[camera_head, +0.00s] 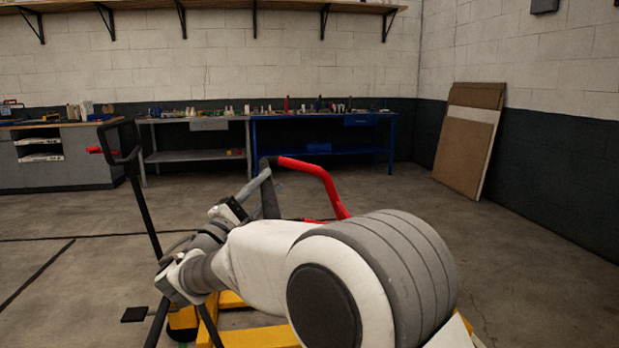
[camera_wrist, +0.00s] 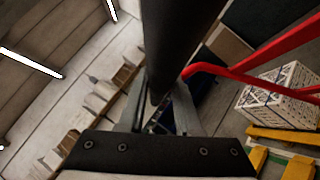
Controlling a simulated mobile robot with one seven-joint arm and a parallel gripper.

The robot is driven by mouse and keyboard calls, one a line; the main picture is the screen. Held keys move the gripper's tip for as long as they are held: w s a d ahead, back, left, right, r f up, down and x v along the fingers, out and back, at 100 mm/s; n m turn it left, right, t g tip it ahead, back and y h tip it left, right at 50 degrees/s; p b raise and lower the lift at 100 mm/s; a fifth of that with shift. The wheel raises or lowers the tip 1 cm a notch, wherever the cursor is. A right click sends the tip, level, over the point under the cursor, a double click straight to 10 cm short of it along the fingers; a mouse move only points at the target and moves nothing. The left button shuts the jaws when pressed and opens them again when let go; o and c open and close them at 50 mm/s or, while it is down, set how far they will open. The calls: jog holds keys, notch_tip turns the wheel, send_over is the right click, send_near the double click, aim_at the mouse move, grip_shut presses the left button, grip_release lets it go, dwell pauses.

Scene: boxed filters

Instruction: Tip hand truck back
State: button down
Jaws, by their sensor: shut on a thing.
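The hand truck's red tube frame (camera_head: 318,174) rises beyond my arm in the head view, with a dark grip at its upper left end. It also shows in the wrist view as red tubes (camera_wrist: 248,75) at the right. My gripper (camera_head: 264,172) is at that upper end, partly hidden. In the wrist view my gripper (camera_wrist: 160,108) is shut on the thick black handle grip, which runs up out of the picture between the fingers. My arm hides the truck's lower part, so its wheels and tilt cannot be told.
A white crate (camera_wrist: 285,92) stands beyond the red tubes, near yellow slats or forks (camera_wrist: 290,137). A black upright handle (camera_head: 130,150) with a red lever stands at left. Benches (camera_head: 325,116) line the back wall. Boards (camera_head: 466,145) lean at right. Floor at right is clear.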

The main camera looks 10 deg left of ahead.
jog(key=s+a+f+n, duration=0.1)
jog(key=s+a+f, duration=0.2)
jog(key=a, duration=0.3)
jog(key=shift+a+f+t+y+b, duration=0.2)
jog(key=shift+a+t+y+b, duration=0.1)
jog(key=shift+a+y, duration=0.1)
jog(key=shift+f, duration=0.1)
jog(key=c, duration=0.6)
grip_release()
jog(key=shift+d, duration=0.1)
jog(key=p+v, duration=0.2)
jog(key=v, duration=1.5)
jog(key=shift+p, duration=0.3)
jog(key=shift+s, duration=0.15)
